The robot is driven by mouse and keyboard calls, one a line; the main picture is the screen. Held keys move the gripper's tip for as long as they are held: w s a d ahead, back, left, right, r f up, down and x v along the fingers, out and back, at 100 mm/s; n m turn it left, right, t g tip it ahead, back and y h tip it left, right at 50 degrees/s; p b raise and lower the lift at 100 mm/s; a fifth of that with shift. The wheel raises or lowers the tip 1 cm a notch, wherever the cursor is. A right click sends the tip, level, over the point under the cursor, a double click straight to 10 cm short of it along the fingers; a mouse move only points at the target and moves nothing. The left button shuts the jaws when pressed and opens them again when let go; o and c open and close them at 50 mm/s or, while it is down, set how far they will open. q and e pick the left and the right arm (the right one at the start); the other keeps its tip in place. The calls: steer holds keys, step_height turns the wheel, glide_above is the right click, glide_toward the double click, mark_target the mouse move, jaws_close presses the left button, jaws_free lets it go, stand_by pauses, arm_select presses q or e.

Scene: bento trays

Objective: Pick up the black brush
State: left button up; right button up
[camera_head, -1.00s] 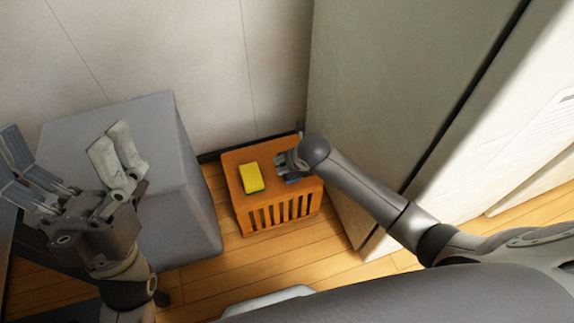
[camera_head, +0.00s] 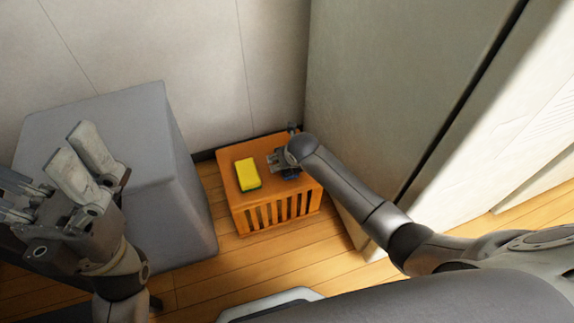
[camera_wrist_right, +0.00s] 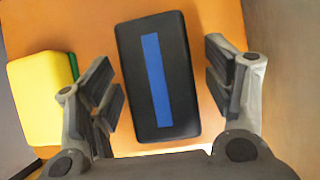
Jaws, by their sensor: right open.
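The black brush (camera_wrist_right: 158,78) is a dark rounded block with a blue stripe along its top. It lies on the orange slatted stool (camera_head: 240,205), which also shows in the right wrist view (camera_wrist_right: 215,15). My right gripper (camera_wrist_right: 162,72) is open above it, with a finger on either side and a gap to each. In the head view my right gripper (camera_head: 279,161) hides most of the brush; only a dark and blue bit shows below it. My left gripper (camera_head: 45,165) is at the left, open and empty, far from the stool.
A yellow sponge (camera_head: 247,173) with a dark underside lies on the stool, left of the brush. A grey box (camera_head: 130,130) stands to the left of the stool. A tall pale cabinet (camera_head: 400,90) rises close on the right, and the wall is behind.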

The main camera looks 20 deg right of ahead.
steer(key=shift+w+f, duration=0.1)
steer(key=c, duration=1.2)
steer(key=shift+r+p, duration=0.2)
steer(key=shift+p, duration=0.1)
